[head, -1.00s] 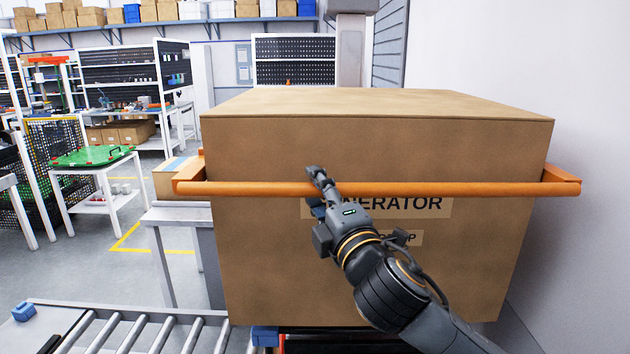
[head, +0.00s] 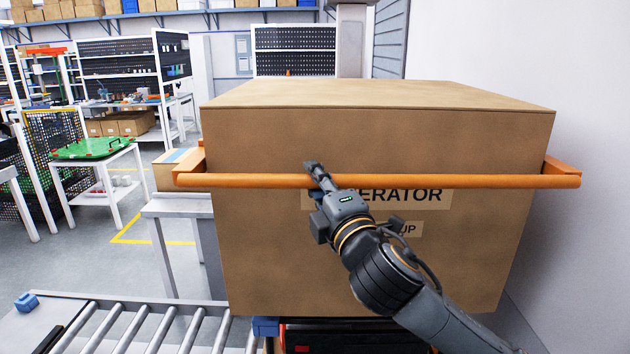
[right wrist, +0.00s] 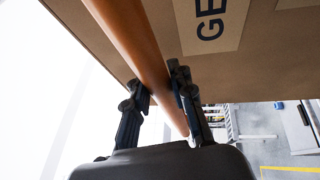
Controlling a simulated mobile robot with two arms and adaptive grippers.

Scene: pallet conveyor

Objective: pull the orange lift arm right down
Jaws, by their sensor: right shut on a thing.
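The orange lift arm (head: 450,181) is a horizontal bar running across the front of a large cardboard box (head: 380,135), in the upper half of the box's front face. My right gripper (head: 317,172) is shut on the bar, left of its middle. In the right wrist view the bar (right wrist: 140,45) passes between the two fingers of my right gripper (right wrist: 160,95). My left gripper does not show in either view.
A roller conveyor (head: 150,325) lies at the lower left, with a blue block (head: 27,302) near it. A white wall (head: 595,120) stands close on the right. A white table with a green board (head: 92,149) stands at the left.

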